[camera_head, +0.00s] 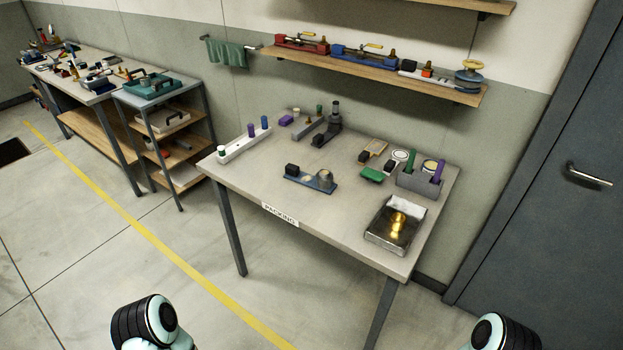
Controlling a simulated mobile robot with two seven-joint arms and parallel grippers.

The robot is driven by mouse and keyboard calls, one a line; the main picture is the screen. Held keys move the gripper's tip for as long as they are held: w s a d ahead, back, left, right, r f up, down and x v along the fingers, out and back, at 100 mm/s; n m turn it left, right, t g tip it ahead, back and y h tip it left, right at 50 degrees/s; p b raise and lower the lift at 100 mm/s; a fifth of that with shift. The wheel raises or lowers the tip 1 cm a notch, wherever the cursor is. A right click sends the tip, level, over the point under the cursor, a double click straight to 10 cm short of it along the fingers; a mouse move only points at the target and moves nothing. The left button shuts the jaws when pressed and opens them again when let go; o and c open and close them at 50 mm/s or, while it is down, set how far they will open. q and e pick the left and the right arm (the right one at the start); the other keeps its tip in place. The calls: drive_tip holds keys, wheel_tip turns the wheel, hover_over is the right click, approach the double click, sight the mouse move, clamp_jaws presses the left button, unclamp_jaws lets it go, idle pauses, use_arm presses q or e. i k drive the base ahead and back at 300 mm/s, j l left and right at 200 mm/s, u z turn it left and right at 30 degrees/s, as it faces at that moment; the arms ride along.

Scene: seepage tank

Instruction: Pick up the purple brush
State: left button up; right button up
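A grey holder (418,187) stands at the right end of the packing table. A purple upright handle (439,171) sticks out of its right side, and a green upright handle (410,161) out of its left side. The purple handle looks like the purple brush; its lower part is hidden in the holder. A small purple block (286,120) lies at the back left of the table, too small to identify. Only parts of my two arms show at the bottom edge, well short of the table. Neither gripper is in view.
The packing table (240,180) has a metal tray (392,228) with a gold object in front of the holder. A green block (372,174) lies left of the holder. A blue fixture (311,180) sits mid-table. A wall shelf (380,70) hangs behind. Floor before the table is clear.

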sight(441, 162)
drive_tip(key=u, duration=0.55)
drive_tip(key=l+u, duration=0.25)
drive_tip(key=u, duration=0.15)
drive_tip(key=l+u, duration=0.35)
drive_tip(key=k+l+u, duration=0.1)
drive_tip(key=u, duration=0.3)
drive_tip(key=k+l+u, duration=0.2)
drive_tip(key=l, duration=0.15)
drive_tip(key=k+l+u, duration=0.15)
drive_tip(key=l, duration=0.2)
drive_tip(key=k+l+u, duration=0.2)
drive_tip(key=l, duration=0.15)
drive_tip(key=k+l, duration=0.25)
drive_tip(key=l, duration=0.2)
drive_tip(key=k+l+u, duration=0.15)
drive_tip(key=k+l, duration=0.15)
drive_tip(key=l, duration=0.15)
